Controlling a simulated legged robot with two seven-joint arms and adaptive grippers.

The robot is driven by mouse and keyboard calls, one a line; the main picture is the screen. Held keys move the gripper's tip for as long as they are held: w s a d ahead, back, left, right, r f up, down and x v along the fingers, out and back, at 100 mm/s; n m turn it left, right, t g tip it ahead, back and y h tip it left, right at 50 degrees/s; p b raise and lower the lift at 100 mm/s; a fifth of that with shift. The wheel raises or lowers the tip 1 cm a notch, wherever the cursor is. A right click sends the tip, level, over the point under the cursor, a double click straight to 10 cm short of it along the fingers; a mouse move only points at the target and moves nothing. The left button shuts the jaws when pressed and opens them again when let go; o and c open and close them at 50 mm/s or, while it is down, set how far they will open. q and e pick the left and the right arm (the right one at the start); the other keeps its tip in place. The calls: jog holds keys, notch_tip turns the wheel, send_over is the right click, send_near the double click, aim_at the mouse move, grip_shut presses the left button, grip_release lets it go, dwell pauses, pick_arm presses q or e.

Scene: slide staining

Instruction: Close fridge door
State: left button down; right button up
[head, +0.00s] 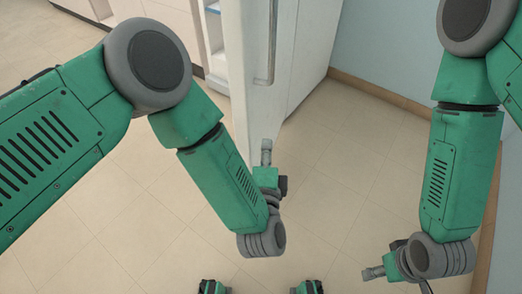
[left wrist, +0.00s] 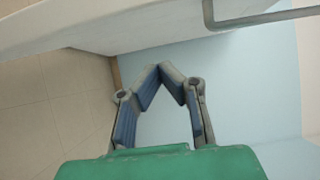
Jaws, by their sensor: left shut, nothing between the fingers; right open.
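The white fridge door (head: 240,75) stands open at the top middle of the head view, its edge toward me and a long grey handle (head: 271,45) on its outer face. A strip of the fridge interior (head: 213,35) shows left of it. My left gripper (head: 266,147) is shut and empty near the lower end of the door; contact cannot be told. In the left wrist view its fingertips (left wrist: 160,68) meet, with a white door surface (left wrist: 130,25) and the handle (left wrist: 260,19) above them. My right gripper (head: 368,273) is open and empty, low at the right, away from the door.
White cabinets (head: 165,20) stand left of the fridge. A pale blue wall (head: 400,50) with a brown skirting board (head: 375,92) bounds the right side. The tiled floor (head: 120,220) is clear.

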aim_at(254, 121)
pick_arm(q)
jog(key=w+a+b, duration=0.1)
jog(key=w, duration=0.2)
jog(key=w+a+b, duration=0.1)
jog(key=w, duration=0.1)
jog(key=w+a+b, duration=0.1)
jog(key=w, duration=0.2)
jog(key=shift+w+b, duration=0.3)
jog(key=shift+b, duration=0.1)
jog(key=shift+d, duration=0.15)
